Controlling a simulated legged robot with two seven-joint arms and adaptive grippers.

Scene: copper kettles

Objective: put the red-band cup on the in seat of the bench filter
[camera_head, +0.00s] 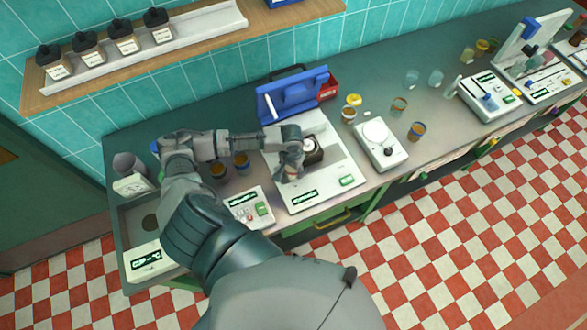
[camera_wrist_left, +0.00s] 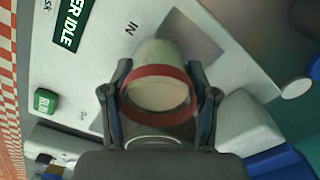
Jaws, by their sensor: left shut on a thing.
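My left gripper (camera_wrist_left: 160,92) is shut on the red-band cup (camera_wrist_left: 161,95), a pale cup with a red band around it. One finger lies on each side of the cup. In the head view my left gripper (camera_head: 290,170) is over the left part of the white bench filter (camera_head: 335,185), and it mostly hides the cup. In the wrist view the bench filter (camera_wrist_left: 100,65) shows an "IN" mark beside the cup and a grey square patch partly behind it. I cannot tell whether the cup touches the seat. My right gripper is not in view.
A blue stand (camera_head: 292,97) is behind the filter. A white balance (camera_head: 381,145) stands to its right, with several cups around it. A small keypad device (camera_head: 248,208) is close on the left. Bottles line a shelf (camera_head: 150,48) on the wall.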

